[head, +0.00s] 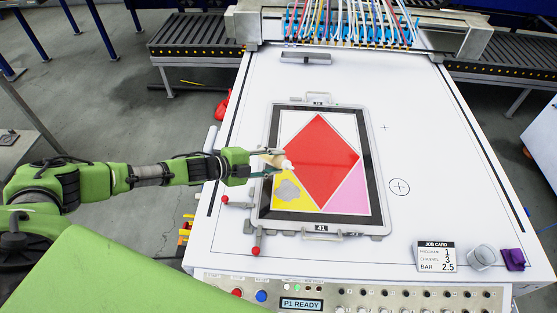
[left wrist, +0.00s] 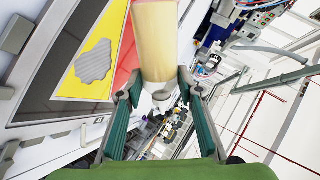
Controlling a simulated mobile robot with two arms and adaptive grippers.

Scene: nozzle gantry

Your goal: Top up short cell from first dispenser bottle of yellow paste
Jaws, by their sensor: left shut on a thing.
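My left gripper (head: 277,162) is shut on a pale yellow bottle (head: 268,159), whose white tip points right over the panel. In the left wrist view the bottle (left wrist: 156,40) stands between the fingers (left wrist: 160,86). The framed panel (head: 268,200) has a large red diamond and corner cells. The lower left cell (head: 305,204) is yellow with an irregular grey patch (head: 288,189) in it. The patch also shows in the left wrist view (left wrist: 94,62). The tip is above and near this cell; I see no paste leaving it. My right gripper is out of view.
A pink cell (head: 352,192) fills the panel's lower right corner. Red-knobbed clamps (head: 256,251) sit at the panel's left. A job card (head: 436,257), a grey round thing (head: 481,257) and a purple thing (head: 513,259) stand front right. The nozzle gantry (head: 350,30) spans the back.

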